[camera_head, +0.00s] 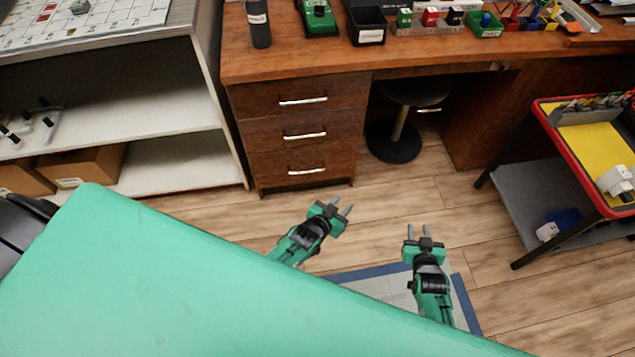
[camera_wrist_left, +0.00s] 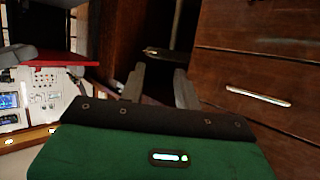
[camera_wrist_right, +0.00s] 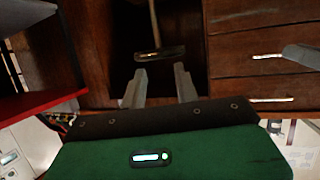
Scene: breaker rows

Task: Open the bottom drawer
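The bottom drawer (camera_head: 290,165) is the lowest of three brown wooden drawers under the desk in the head view. It is shut, and its silver bar handle (camera_head: 306,171) faces me, unobstructed. My left gripper (camera_head: 343,205) is open and empty, in front of the drawers, right of and apart from that handle. My right gripper (camera_head: 417,229) is open and empty, further right. The left wrist view shows its spread fingers (camera_wrist_left: 160,80) and one drawer handle (camera_wrist_left: 258,96); I cannot tell which drawer. The right wrist view shows its spread fingers (camera_wrist_right: 160,85) and two drawer handles.
A stool (camera_head: 395,140) stands in the desk's knee space, right of the drawers. A white shelf unit (camera_head: 180,160) stands at the left. A red-rimmed cart (camera_head: 560,150) is at the right. The wooden floor before the drawers is clear.

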